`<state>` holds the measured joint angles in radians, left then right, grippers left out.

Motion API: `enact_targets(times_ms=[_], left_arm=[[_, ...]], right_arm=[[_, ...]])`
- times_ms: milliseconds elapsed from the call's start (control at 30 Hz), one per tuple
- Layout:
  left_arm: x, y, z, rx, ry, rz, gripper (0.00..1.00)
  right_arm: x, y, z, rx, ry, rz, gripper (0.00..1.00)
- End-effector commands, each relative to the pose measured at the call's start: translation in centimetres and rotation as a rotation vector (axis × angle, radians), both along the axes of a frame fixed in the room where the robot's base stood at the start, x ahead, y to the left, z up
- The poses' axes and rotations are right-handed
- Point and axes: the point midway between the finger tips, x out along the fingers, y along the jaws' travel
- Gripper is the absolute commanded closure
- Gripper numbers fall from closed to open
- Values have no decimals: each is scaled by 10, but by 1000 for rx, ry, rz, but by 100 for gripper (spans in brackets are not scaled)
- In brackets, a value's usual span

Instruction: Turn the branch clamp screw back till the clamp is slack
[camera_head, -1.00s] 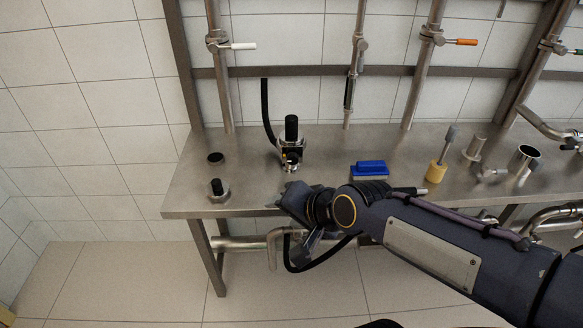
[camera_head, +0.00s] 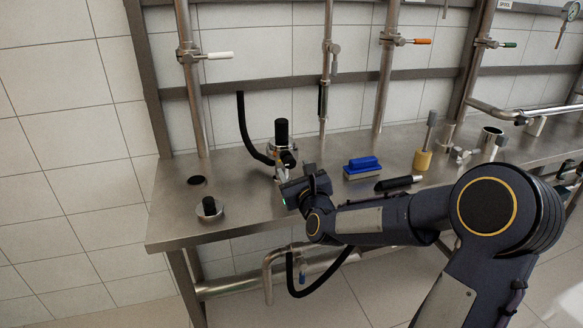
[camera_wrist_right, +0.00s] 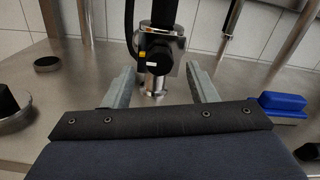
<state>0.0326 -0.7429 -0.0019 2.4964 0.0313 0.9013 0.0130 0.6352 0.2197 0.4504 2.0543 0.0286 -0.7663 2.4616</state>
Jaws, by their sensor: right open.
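The separator fitting (camera_head: 282,147) stands on the steel bench with a black upright cylinder on top and a black hose at its left. In the right wrist view its metal body (camera_wrist_right: 176,42) is ahead, with a dark round part (camera_wrist_right: 152,68) bearing yellow and white marks and a bright metal pipe end (camera_wrist_right: 154,88) below. I cannot clearly pick out the branch clamp screw. My right gripper (camera_head: 281,168) is just in front of the fitting; in its wrist view the two fingers (camera_wrist_right: 160,84) are apart, either side of the pipe end, with nothing gripped. My left gripper is out of view.
A small black-topped part (camera_head: 209,208) and a black disc (camera_head: 196,180) are at the left. Pipes with valves rise behind the bench.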

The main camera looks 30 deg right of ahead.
Motion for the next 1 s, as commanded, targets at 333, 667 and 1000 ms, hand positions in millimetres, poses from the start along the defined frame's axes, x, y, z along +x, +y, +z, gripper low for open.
enact_targets(times_ms=[333, 667, 1000], left_arm=[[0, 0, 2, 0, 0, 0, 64], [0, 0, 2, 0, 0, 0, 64], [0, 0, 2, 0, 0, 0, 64]], right_arm=[[32, -7, 0, -1, 1, 1, 48], [32, -7, 0, -2, 2, 1, 61], [32, -7, 0, -4, 2, 1, 93]])
